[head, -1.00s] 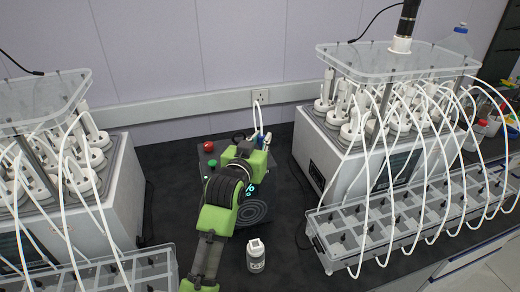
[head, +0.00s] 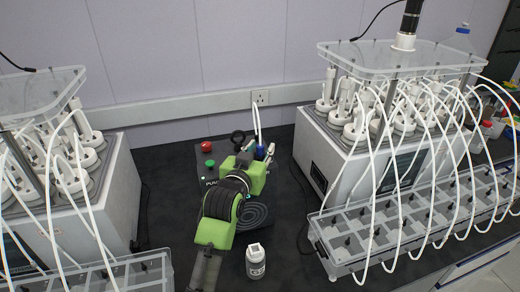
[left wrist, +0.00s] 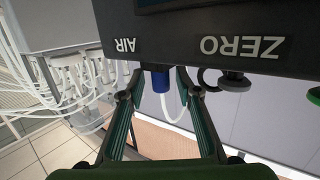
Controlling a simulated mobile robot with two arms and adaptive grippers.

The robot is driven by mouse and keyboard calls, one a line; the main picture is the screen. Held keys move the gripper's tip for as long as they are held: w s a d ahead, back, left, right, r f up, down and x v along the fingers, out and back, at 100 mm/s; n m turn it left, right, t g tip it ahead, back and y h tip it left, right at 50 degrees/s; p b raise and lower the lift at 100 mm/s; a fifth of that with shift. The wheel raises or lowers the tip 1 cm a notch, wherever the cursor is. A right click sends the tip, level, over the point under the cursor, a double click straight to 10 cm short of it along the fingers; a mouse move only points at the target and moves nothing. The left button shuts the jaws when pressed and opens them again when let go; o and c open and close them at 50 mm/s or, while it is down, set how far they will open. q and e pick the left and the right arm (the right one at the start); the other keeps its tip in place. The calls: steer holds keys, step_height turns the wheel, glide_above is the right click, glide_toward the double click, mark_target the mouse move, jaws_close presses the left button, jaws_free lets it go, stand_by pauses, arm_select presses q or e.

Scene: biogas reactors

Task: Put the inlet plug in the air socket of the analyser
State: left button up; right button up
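The inlet plug, blue with a white tube, shows in the left wrist view (left wrist: 161,80) and in the head view (head: 260,150). It is upright against the edge of the analyser's dark panel (left wrist: 185,45), at the AIR label. Its inner end is hidden, so I cannot tell how deep it sits in the socket. My left gripper (left wrist: 160,72) has a finger on each side of the plug, with a small gap visible; it looks open. In the head view, the analyser (head: 203,167) is partly behind my left arm. My right gripper is not in view.
A ZERO port with a dark fitting (left wrist: 234,80) is beside the AIR socket. Reactor units stand left (head: 120,190) and right (head: 325,150), with many white tubes. A small bottle (head: 256,262) stands on the dark bench in front. A wall outlet (head: 261,97) is behind.

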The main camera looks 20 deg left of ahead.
arm_select(q)
steer(key=shift+s+r, duration=0.1)
steer(key=shift+r, duration=0.1)
steer(key=shift+s, duration=0.4)
steer(key=s+r+b, duration=0.1)
steer(key=s+b, duration=0.1)
steer(key=s, duration=0.9)
steer(key=shift+r, duration=0.35)
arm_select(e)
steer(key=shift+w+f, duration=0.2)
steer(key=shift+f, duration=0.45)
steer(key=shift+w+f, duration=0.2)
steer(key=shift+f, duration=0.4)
